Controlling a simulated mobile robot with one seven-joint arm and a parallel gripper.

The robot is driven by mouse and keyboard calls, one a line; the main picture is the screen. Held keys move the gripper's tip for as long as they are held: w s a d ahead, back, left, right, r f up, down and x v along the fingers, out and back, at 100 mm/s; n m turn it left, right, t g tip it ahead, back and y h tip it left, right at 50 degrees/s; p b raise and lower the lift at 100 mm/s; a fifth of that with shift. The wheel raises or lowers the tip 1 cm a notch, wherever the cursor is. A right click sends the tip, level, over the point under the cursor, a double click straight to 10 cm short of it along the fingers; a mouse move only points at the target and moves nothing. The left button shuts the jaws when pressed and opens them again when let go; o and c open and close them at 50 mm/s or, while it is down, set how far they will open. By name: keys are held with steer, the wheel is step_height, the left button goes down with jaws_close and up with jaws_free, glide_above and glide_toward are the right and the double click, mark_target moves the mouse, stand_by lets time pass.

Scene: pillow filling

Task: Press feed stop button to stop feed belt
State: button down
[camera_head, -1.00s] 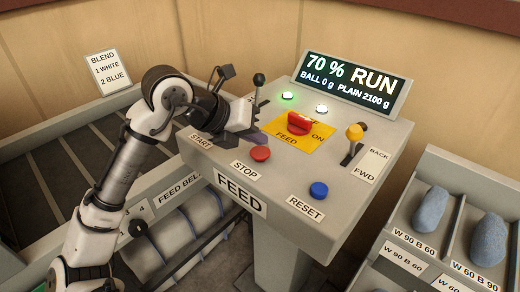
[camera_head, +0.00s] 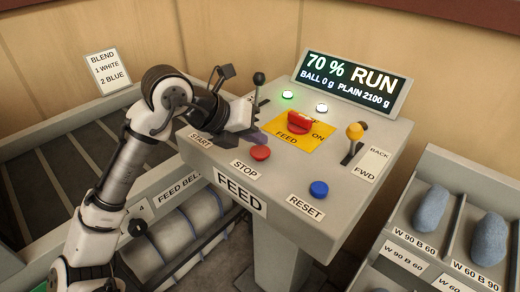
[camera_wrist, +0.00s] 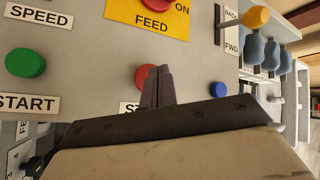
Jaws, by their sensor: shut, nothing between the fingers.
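The red STOP button (camera_head: 260,153) sits on the grey slanted FEED panel (camera_head: 345,212), above its STOP label. It shows in the wrist view as a red dome (camera_wrist: 143,76), partly covered by my fingers. My gripper (camera_head: 262,139) is shut and empty, just behind and above the button in the head view. In the wrist view the fingertips (camera_wrist: 158,70) overlap the button's right side. I cannot tell whether they touch it. The display (camera_head: 352,82) reads 70 % RUN, BALL 0 g, PLAIN 2100 g.
A green START button (camera_wrist: 25,62) lies left of STOP in the wrist view. A blue RESET button (camera_head: 318,189), a red FEED knob (camera_head: 300,122) on a yellow plate, a yellow-topped lever (camera_head: 354,132) and a black-knobbed lever (camera_head: 258,80) share the panel.

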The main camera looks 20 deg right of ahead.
mark_target(255, 152)
steer(key=shift+f, duration=0.35)
steer(key=shift+f+b, duration=0.55)
steer(key=shift+b, duration=0.2)
stand_by(0.3)
steer(key=shift+r, duration=0.1)
steer(key=shift+r+p, duration=0.6)
steer(key=shift+r, duration=0.3)
steer(key=shift+r+p, duration=1.7)
steer(key=shift+r, duration=0.8)
